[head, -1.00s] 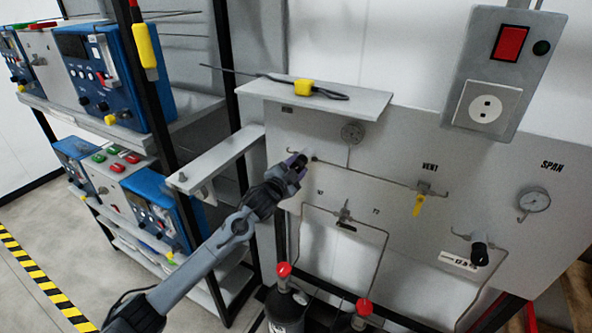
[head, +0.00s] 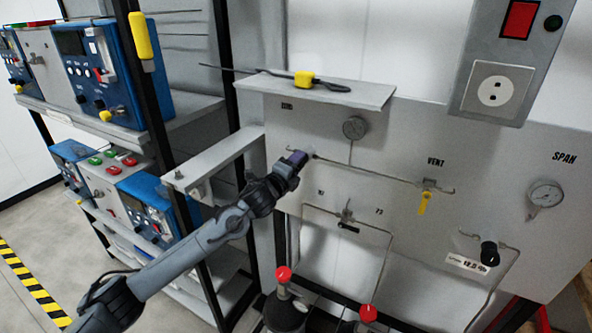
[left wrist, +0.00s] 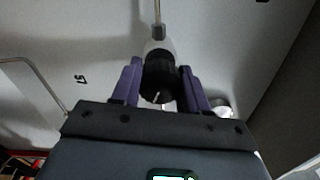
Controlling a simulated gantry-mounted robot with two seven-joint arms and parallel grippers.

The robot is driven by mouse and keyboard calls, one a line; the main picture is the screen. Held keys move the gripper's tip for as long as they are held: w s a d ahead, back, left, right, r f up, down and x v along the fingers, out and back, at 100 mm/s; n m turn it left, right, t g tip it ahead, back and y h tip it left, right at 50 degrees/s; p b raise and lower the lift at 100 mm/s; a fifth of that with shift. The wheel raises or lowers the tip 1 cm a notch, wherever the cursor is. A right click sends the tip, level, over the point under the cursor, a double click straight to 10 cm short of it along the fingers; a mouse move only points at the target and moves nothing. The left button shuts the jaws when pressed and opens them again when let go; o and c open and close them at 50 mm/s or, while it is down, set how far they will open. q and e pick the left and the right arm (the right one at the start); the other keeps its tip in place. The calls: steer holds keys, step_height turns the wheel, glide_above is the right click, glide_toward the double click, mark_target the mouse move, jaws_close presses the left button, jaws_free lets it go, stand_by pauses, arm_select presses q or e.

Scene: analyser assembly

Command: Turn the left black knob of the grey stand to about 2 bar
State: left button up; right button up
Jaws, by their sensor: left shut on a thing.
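The grey stand (head: 415,245) is an upright panel with thin pipes, gauges and valves. Its left black knob (left wrist: 158,80) shows in the left wrist view, with a small white mark on its face. My left gripper (head: 297,158) is at the panel's upper left in the head view and hides most of this knob. In the left wrist view my left gripper (left wrist: 159,88) has its purple fingers on both sides of the knob, shut on it. A round gauge (head: 355,128) sits right of the gripper; its reading is too small to tell. My right gripper is out of view.
A shelf (head: 330,88) with a yellow-black item juts out above the gripper. A grey bracket arm (head: 215,160) stands close to its left. A second black knob (head: 489,253), a yellow vent valve (head: 425,202) and another gauge (head: 545,195) are farther right.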

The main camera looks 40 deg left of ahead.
arm_select(q)
steer(key=m+b, duration=0.3)
steer(key=m, duration=0.2)
steer(key=shift+f, duration=0.1)
steer(key=shift+m+b, duration=0.9)
steer(key=shift+m, duration=0.3)
steer(key=o, duration=1.1)
steer(key=shift+c, duration=0.2)
steer(key=shift+s, duration=0.15)
steer(key=shift+s+d, duration=0.1)
steer(key=shift+s, duration=0.15)
steer(key=s+d+b, duration=0.1)
steer(key=s+b, duration=0.1)
steer(key=s, duration=0.8)
steer(key=shift+d+b, duration=0.3)
steer(key=shift+d, duration=0.1)
